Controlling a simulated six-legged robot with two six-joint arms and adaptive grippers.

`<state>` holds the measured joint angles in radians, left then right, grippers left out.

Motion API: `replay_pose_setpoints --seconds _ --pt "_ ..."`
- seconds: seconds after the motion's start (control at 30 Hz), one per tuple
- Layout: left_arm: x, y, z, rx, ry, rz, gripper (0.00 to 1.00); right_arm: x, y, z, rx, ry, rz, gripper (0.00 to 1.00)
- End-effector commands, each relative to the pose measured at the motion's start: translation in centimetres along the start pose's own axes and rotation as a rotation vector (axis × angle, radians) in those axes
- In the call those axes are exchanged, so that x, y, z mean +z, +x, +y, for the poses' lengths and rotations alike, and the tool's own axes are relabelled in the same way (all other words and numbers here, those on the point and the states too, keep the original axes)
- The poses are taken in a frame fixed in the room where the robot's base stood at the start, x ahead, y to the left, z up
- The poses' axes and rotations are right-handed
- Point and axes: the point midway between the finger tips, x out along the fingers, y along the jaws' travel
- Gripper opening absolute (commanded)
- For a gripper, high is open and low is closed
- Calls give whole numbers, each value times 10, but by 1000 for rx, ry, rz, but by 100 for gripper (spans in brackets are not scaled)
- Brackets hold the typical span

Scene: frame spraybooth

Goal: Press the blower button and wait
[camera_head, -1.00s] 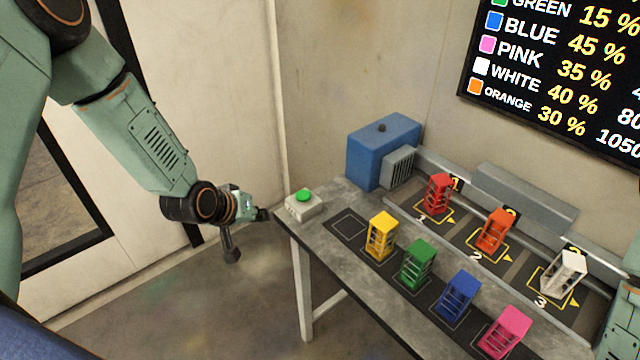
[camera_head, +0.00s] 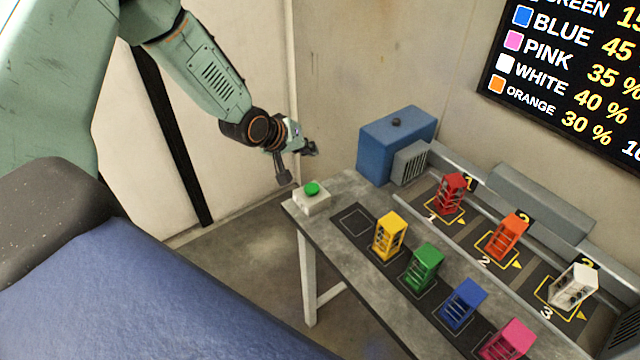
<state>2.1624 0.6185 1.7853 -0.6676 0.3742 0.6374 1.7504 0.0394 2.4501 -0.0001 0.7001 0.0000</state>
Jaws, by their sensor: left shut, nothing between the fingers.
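The blower button (camera_head: 312,189) is a green dome on a small pale box at the table's near left corner. The blue blower unit (camera_head: 394,150) with a grey vent stands at the back left of the table. My left gripper (camera_head: 312,149) is shut and empty. It is in the air above and behind the button in the picture, apart from it. My right gripper is not in view.
Yellow (camera_head: 389,236), green (camera_head: 424,268), blue (camera_head: 463,304) and pink (camera_head: 508,341) frames stand along the table's (camera_head: 352,297) front. Red (camera_head: 452,194), orange (camera_head: 507,235) and white (camera_head: 573,287) frames stand on numbered spots 1, 2 and 3. An empty outlined square (camera_head: 356,221) lies near the button.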

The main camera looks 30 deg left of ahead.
Motion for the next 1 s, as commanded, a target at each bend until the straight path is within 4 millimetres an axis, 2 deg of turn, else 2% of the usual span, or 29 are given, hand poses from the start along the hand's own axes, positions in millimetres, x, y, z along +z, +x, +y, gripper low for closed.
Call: replay_pose_setpoints --seconds 0.33,0.57,1.0 --pt "1 -3 -4 -4 -30 1 0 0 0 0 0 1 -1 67" --pt "4 2 -6 -4 -27 -1 0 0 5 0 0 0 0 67" --pt "28 38 -28 -2 -24 -1 0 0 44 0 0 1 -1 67"
